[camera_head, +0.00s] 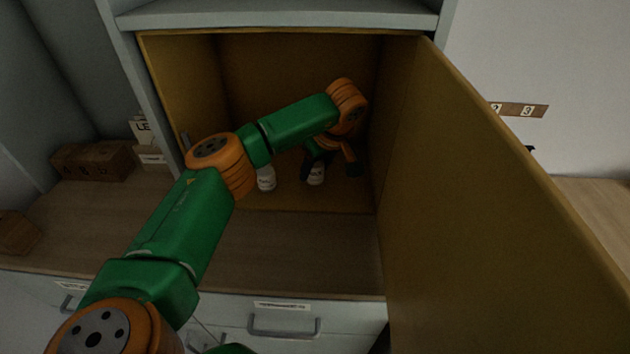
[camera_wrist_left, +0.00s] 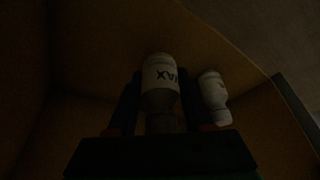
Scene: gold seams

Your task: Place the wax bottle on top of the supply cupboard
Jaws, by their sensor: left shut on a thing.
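The wax bottle (camera_head: 316,174) is white with dark "WAX" lettering, which shows inverted in the left wrist view (camera_wrist_left: 160,88). My left gripper (camera_head: 318,163) is inside the open cupboard, shut on the wax bottle, with a finger on each side of it. My arm reaches in from the front and hides part of the interior. I cannot tell whether the bottle touches the cupboard floor. The cupboard (camera_head: 300,72) has ochre inner walls and a grey frame. My right gripper is not in view.
A second white bottle (camera_head: 266,179) stands left of the wax bottle; it also shows in the wrist view (camera_wrist_left: 213,98). The cupboard door (camera_head: 480,220) stands open on the right. A grey ledge (camera_head: 280,14) runs above the opening. Brown boxes (camera_head: 92,160) sit at left.

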